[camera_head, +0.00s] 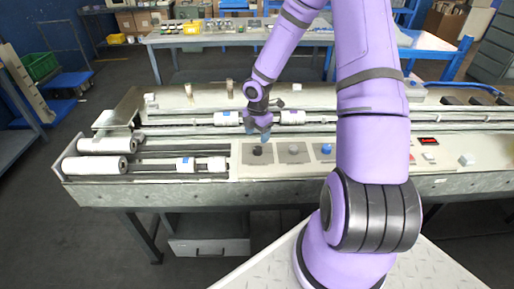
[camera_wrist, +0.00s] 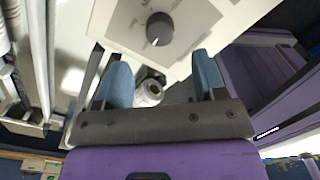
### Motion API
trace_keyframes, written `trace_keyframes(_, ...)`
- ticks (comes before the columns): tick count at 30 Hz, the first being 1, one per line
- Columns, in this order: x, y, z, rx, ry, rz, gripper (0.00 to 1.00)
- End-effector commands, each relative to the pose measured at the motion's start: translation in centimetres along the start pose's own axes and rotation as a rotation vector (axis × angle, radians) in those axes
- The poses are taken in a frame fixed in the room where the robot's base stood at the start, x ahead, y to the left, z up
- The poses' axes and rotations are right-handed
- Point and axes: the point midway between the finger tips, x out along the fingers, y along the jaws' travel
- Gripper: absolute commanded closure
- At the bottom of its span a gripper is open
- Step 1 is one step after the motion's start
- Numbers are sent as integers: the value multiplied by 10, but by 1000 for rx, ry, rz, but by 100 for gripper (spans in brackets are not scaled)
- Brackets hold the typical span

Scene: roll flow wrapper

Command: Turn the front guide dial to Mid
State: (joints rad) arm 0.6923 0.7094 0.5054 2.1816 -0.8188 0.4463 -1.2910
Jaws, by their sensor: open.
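A round dark grey dial (camera_wrist: 160,28) with a white pointer line sits on a pale panel (camera_wrist: 215,15) in the wrist view. Its line points toward the lower edge of that picture. Small print around it is too small to read. In the head view a black dial (camera_head: 257,151) is at the left end of the panel, and I cannot read whether it is the front guide dial. My gripper (camera_head: 262,136) is just above and behind this dial. In the wrist view my gripper (camera_wrist: 161,60) has its blue fingers apart, with nothing held; the dial lies beyond the fingertips.
A grey knob (camera_head: 293,149) and a blue knob (camera_head: 326,148) sit to the right on the same panel. White rollers (camera_head: 100,165) lie at the left. Rods with white collars (camera_head: 228,118) run behind the panel. A red display (camera_head: 428,141) is at the right.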

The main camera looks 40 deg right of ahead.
Motion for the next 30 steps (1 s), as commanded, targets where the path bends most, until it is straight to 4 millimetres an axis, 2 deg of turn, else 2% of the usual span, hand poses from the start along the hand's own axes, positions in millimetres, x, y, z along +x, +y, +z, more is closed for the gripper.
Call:
trace_keyframes(1,11,0,-2,-2,3,-2,36)
trace_keyframes(6,39,0,-1,-1,1,-2,36)
trace_keyframes(12,60,0,-1,-1,1,-1,36)
trace_keyframes(24,67,0,0,2,0,0,36)
trace_keyframes(26,67,0,0,2,0,0,47)
trace_keyframes(30,67,0,0,2,0,0,79)
